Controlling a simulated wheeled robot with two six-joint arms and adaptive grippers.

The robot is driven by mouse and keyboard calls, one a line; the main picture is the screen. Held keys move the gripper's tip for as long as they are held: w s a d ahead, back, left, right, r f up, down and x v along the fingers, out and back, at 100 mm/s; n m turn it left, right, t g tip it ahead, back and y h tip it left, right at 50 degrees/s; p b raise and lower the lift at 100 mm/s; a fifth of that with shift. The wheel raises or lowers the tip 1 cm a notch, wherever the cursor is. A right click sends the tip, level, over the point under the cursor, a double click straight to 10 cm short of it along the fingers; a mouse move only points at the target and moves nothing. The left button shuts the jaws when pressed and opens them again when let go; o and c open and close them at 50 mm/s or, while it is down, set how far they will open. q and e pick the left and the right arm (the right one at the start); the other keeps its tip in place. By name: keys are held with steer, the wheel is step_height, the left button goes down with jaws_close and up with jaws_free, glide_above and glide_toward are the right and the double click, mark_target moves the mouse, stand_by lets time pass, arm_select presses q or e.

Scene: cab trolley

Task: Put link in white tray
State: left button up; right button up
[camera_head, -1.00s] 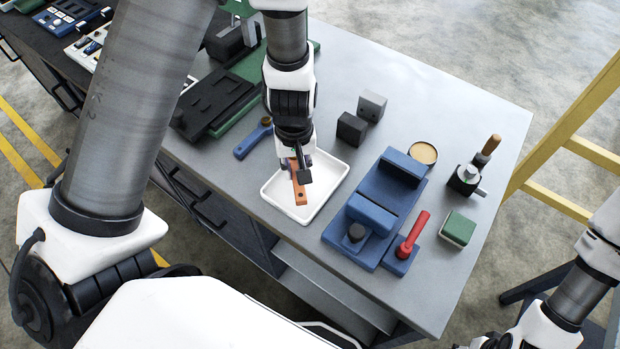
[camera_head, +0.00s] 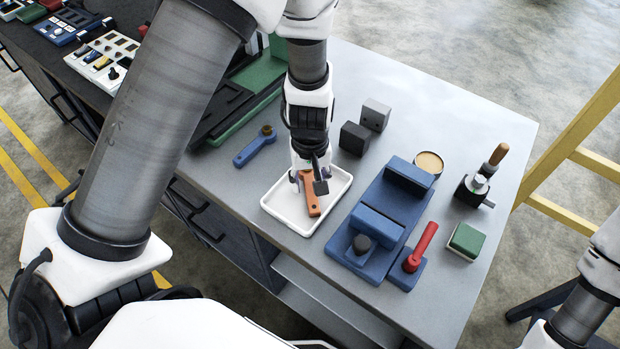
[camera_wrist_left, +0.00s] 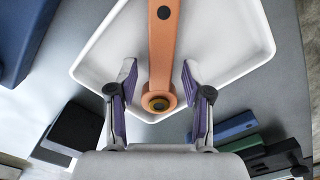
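The orange link (camera_head: 312,201) lies in the white tray (camera_head: 273,208), on the tray's floor as far as I can tell. It also shows in the left wrist view (camera_wrist_left: 162,45), with its round dark-centred end nearest my gripper. My left gripper (camera_head: 309,183) is low over the tray. In the left wrist view, its fingers (camera_wrist_left: 158,76) are spread on both sides of the link's near end, with gaps to it. Part of the link is hidden by the gripper in the head view. My right gripper is out of view; only part of that arm shows.
A blue wrench-like part (camera_head: 255,147) lies left of the tray. A blue fixture (camera_head: 379,226) and a red-handled tool (camera_head: 421,248) stand to the right. Dark blocks (camera_head: 354,138) are behind the tray. A green-topped block (camera_head: 466,239) sits near the right edge. Bare table lies at the back.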

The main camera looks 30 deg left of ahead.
mark_target(310, 184)
arm_select(q)
steer(key=shift+r, duration=0.25)
step_height(310, 184, up, 12)
stand_by(0.3)
steer(key=shift+f, duration=0.1)
